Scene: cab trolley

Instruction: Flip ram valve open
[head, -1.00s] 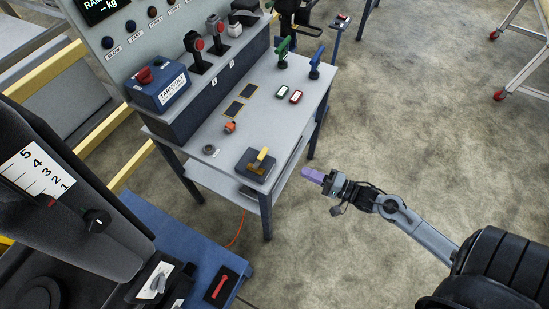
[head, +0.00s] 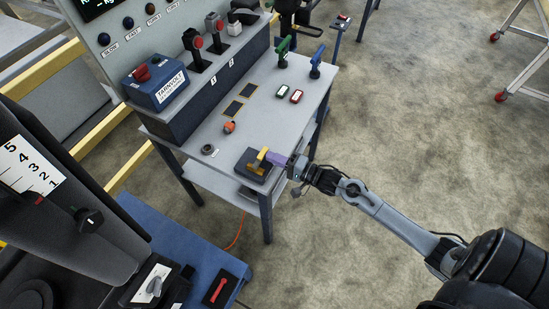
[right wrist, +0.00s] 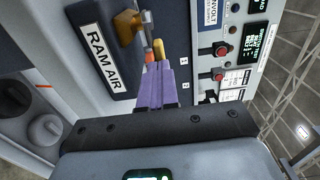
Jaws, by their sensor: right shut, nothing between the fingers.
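The ram valve is a dark box with a yellow lever (head: 262,155) at the front corner of the grey table in the head view. In the right wrist view the yellow lever (right wrist: 127,25) stands on the dark plate labelled RAM AIR (right wrist: 97,58). My right gripper (head: 272,158) has purple fingers, shut and empty, with the tips right beside the lever. In the right wrist view the shut fingers (right wrist: 155,75) point up toward the lever's side; I cannot tell if they touch it. My left gripper is not in view.
A blue box labelled TARNVOLT (head: 160,82), red-topped levers (head: 215,30), and green (head: 283,52) and blue handles (head: 317,62) stand farther back.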

